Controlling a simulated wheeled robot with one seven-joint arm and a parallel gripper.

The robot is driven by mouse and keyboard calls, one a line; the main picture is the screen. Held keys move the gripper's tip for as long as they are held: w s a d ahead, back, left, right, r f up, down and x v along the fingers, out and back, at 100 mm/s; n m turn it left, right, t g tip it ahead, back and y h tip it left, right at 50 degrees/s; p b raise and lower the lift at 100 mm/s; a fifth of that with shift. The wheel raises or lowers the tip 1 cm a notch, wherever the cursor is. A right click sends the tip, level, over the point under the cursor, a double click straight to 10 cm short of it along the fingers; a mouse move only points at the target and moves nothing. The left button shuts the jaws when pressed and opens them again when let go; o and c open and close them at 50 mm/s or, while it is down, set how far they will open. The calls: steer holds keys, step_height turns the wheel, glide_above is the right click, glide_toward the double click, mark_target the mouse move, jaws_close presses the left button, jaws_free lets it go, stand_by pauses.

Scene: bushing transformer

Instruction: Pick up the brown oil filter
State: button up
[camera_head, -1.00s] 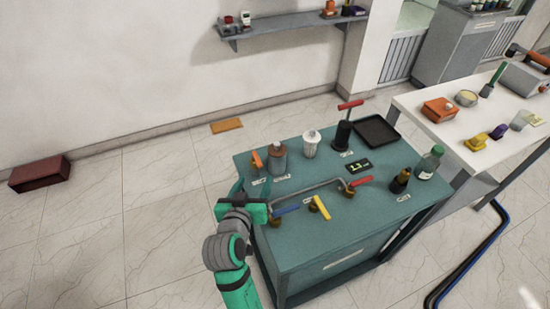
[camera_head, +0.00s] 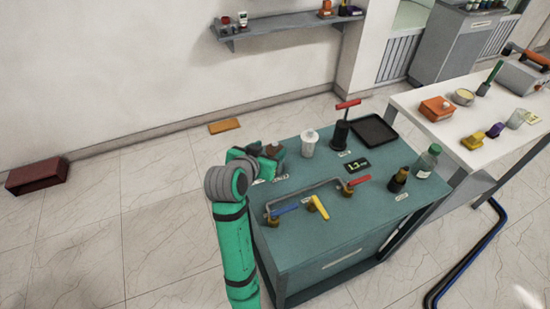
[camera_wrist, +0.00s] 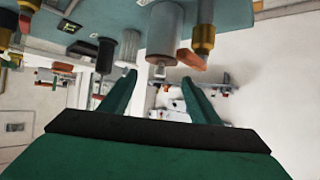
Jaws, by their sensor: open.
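A brownish-grey canister, which looks like the brown oil filter (camera_head: 279,151), stands on the teal bench top and is mostly hidden behind my gripper in the head view. In the wrist view, tilted upside down, a grey canister (camera_wrist: 165,31) with a pale narrow end shows at top centre, in line with the gap between my fingers. My gripper (camera_wrist: 158,79) is open and nothing shows held in it. I cannot tell whether the fingers touch the canister. In the head view my gripper (camera_head: 262,159) is at the bench's left back corner.
A white canister (camera_head: 309,143) stands just right of the filter. An orange-handled part (camera_wrist: 191,59) is close by in the wrist view. A black pump (camera_head: 342,131) and tray (camera_head: 375,132) stand farther right.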

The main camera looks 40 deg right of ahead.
mark_target(274, 146)
steer(key=shift+x, duration=2.85)
steer(key=shift+r, duration=0.1)
steer(key=shift+c, duration=0.6)
jaws_close()
